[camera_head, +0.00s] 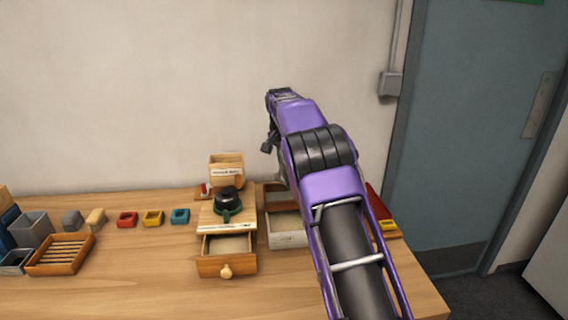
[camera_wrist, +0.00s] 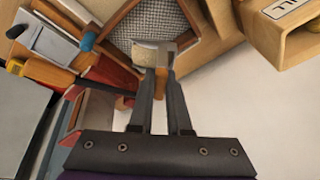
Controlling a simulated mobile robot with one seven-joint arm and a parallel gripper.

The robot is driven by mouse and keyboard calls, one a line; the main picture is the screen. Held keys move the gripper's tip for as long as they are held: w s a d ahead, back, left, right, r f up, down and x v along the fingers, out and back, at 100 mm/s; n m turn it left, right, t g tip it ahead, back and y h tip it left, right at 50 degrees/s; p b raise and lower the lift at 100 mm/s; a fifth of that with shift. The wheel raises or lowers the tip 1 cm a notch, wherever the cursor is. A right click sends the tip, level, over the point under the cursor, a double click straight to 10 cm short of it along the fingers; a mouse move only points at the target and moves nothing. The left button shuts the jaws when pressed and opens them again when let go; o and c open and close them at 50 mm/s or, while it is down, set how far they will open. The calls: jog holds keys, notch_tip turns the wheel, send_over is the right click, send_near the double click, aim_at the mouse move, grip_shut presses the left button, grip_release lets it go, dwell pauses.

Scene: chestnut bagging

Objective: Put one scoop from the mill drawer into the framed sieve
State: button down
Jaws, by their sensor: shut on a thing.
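In the wrist view my gripper (camera_wrist: 160,72) is shut on a small scoop (camera_wrist: 147,55), whose bowl shows a pale tan fill. The scoop overlaps the lower part of the framed sieve, a grey mesh (camera_wrist: 158,20) in an angular wooden frame (camera_wrist: 203,20). I cannot tell the height between scoop and mesh. In the head view the mill (camera_head: 229,212) stands on the table with its drawer (camera_head: 227,267) pulled open, pale meal inside. My gripper in the head view (camera_head: 268,146) is small and dark, above the table's back right; the scoop and sieve cannot be made out there.
A labelled wooden box (camera_head: 226,160) stands behind the mill. A pale open box (camera_head: 287,238) is right of it, partly behind my arm. Small coloured blocks (camera_head: 153,218), a slatted wooden tray (camera_head: 60,254) and a grey bin (camera_head: 33,229) are left. The front table is clear.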

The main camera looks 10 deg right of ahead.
jog(key=shift+s+d+f+t+y, duration=0.45)
jog(key=shift+t+y, duration=0.05)
jog(key=shift+t, duration=0.1)
jog(key=shift+s+d+y, duration=0.15)
jog(key=shift+y, duration=0.15)
jog(key=shift+d+f+t+b, duration=0.1)
jog(key=shift+f+t+b, duration=0.1)
jog(key=shift+t+b, duration=0.3)
jog(key=s+d+t+y+b, duration=0.1)
jog(key=y+b, duration=0.1)
jog(key=b, duration=0.5)
jog(key=shift+m+t+b, duration=0.3)
jog(key=shift+m+b, duration=0.05)
jog(key=shift+m, duration=0.05)
jog(key=shift+s+d+r+b, duration=0.1)
jog(key=shift+b, duration=0.35)
jog(key=shift+s+d+r+t+y+b, duration=0.15)
jog(key=shift+s+d+t+y+b, duration=0.4)
jog(key=shift+t+y+b, duration=0.35)
